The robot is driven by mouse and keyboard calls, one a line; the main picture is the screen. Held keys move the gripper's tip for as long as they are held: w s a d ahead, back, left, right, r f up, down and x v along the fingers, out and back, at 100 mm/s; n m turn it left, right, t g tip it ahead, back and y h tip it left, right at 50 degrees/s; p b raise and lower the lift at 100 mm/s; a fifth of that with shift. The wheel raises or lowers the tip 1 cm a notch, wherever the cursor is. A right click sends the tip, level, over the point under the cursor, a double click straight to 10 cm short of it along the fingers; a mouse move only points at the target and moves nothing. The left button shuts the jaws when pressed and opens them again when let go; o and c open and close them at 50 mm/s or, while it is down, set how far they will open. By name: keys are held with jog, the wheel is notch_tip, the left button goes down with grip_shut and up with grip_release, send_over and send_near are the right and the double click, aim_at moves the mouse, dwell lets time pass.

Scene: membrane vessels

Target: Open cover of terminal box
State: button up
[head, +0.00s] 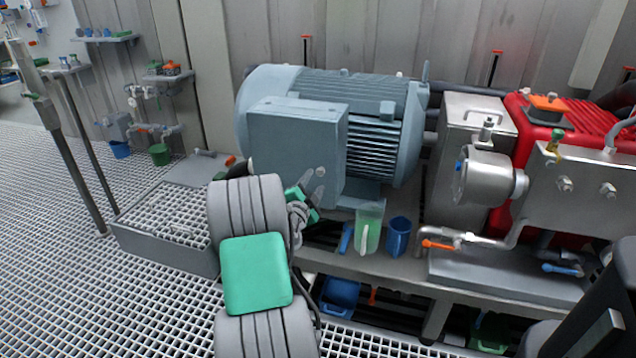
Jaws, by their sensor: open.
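The terminal box (290,143) is a grey-blue box on the near side of the large finned motor (370,110). Its flat cover faces me and looks closed against the box. My gripper (318,183) is open in front of the lower right part of the cover, with its fingers pointing up and right. I cannot tell whether the fingers touch the cover. My grey arm with green parts hides the area below and left of the box.
A green jug (369,228) and a blue cup (399,236) stand on the ledge below the motor. A red machine (548,116) with steel boxes and pipes stands at right. A low grated step (172,215) lies at left, with open grating floor beyond.

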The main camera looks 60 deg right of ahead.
aim_at(319, 173)
jog(key=d, duration=0.5)
jog(key=shift+w+d, duration=0.15)
jog(key=shift+w, duration=0.25)
grip_shut()
jog(key=shift+f, duration=0.1)
dwell(0.8)
